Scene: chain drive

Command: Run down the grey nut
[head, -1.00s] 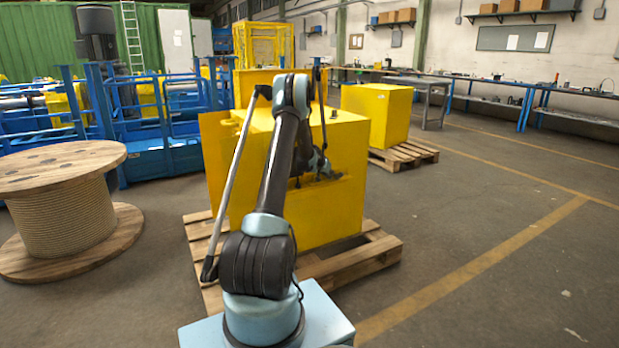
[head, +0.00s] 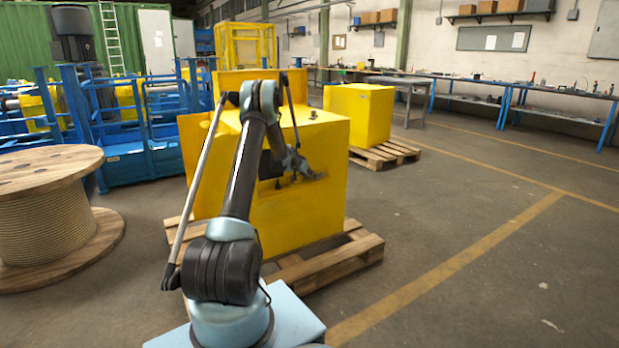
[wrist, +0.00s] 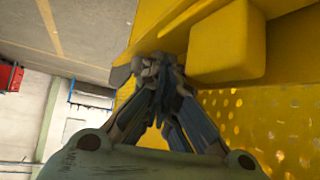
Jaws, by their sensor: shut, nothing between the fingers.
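My gripper (wrist: 158,75) is shut, with its fingertips drawn together beside a yellow block in the wrist view. In the head view my gripper (head: 312,174) is small, at the front face of the large yellow housing (head: 310,215), by a dark recess. The housing's yellow surface also fills the right of the wrist view (wrist: 295,95). I cannot make out the grey nut in either view; the fingers may hide it. A small dark fitting (head: 313,114) stands on top of the housing; I cannot tell what it is.
The housing rests on a wooden pallet (head: 330,265). A wooden cable spool (head: 45,225) stands at left, with blue frames (head: 140,150) behind it. Another yellow box (head: 358,115) sits on a pallet farther back. The floor at right is clear.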

